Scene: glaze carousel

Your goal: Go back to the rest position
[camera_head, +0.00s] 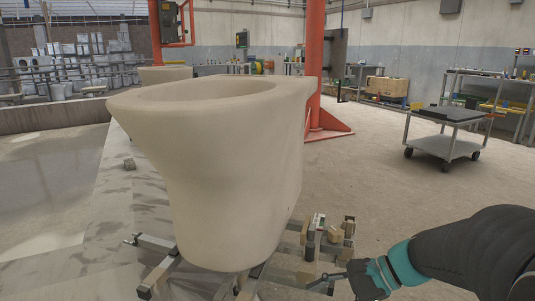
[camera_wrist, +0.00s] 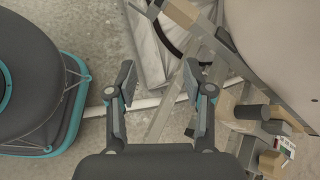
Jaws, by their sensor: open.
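My gripper (camera_wrist: 160,84) is open in the wrist view, with nothing between its fingers. In the head view my gripper (camera_head: 325,282) is at the bottom, right of the pale unglazed toilet bowl (camera_head: 215,150), beside the metal frame (camera_head: 160,245) under it. In the wrist view the bowl (camera_wrist: 285,40) fills the upper right and the frame's bars (camera_wrist: 228,62) lie beyond and right of the fingers. Whether the fingers touch the frame cannot be told. Small blocks and fittings (camera_head: 335,236) sit on the frame near my gripper.
A red post (camera_head: 314,70) stands behind the bowl. A second bowl (camera_head: 165,75) is farther back. A grey wheeled cart (camera_head: 447,130) stands at right, before shelving. The floor (camera_head: 380,185) between frame and cart is clear. My base shows at left in the wrist view.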

